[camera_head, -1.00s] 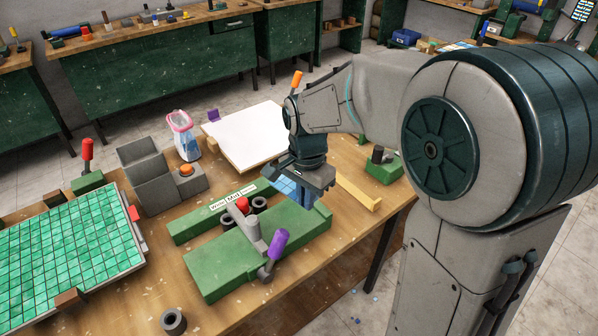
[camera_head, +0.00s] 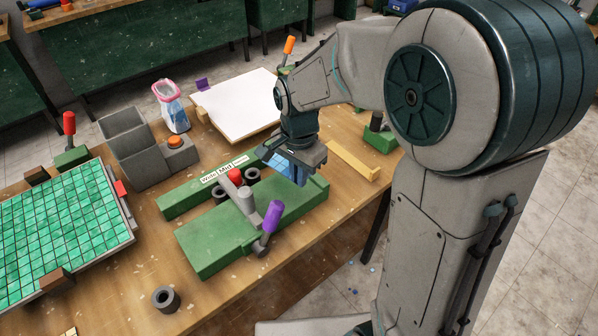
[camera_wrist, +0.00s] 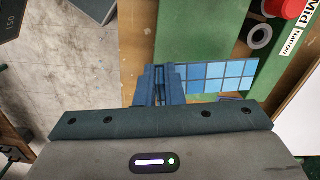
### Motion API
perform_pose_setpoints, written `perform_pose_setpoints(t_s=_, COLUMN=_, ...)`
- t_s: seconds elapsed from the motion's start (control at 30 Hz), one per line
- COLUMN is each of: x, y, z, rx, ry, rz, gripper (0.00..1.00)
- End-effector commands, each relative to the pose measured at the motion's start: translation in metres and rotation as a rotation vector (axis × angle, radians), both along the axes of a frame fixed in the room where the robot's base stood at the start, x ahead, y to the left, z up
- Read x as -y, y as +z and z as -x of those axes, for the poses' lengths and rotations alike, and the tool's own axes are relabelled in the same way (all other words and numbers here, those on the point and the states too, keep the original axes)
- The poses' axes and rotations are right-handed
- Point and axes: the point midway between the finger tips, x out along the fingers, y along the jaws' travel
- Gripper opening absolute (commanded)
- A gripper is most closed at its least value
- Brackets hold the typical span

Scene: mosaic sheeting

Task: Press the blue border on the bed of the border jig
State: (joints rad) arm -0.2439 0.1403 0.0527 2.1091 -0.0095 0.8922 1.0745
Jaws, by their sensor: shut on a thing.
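My gripper (camera_head: 300,172) is shut on the blue border (camera_head: 284,164), a short strip of blue square tiles. The border juts out left of my fingers in the head view. In the wrist view my fingertips (camera_wrist: 168,88) pinch its left end, and its two rows of tiles (camera_wrist: 218,78) reach right, across the green jig. The green border jig (camera_head: 215,245) has a label strip reading Wide, Mid, Narrow, a red knob (camera_head: 235,175) and a purple-handled lever (camera_head: 271,218). My gripper is at the jig's far right end. I cannot tell whether the border touches the bed.
A white board (camera_head: 237,105) lies behind the jig. A yellow strip (camera_head: 352,160) and a green block (camera_head: 380,138) are to the right. Grey bins (camera_head: 130,145) and a green tiled panel (camera_head: 65,230) are at left. A dark ring (camera_head: 166,299) stands in front.

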Motion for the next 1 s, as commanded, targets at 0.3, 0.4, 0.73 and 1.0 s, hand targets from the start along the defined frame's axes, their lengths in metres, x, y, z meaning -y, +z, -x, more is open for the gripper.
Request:
perform_pose_setpoints(t_s=0.3, x=0.001, y=-0.037, z=0.000, rx=-0.001, ry=-0.001, rz=0.001, gripper=0.00)
perform_pose_setpoints(t_s=0.4, x=0.001, y=-0.047, z=0.000, rx=-0.001, ry=-0.001, rz=0.000, gripper=0.00)
perform_pose_setpoints(t_s=0.73, x=0.000, y=-0.068, z=0.000, rx=0.000, ry=-0.001, rz=0.000, gripper=0.00)
perform_pose_setpoints(t_s=1.0, x=0.000, y=-0.068, z=0.000, rx=0.000, ry=-0.001, rz=0.000, gripper=0.00)
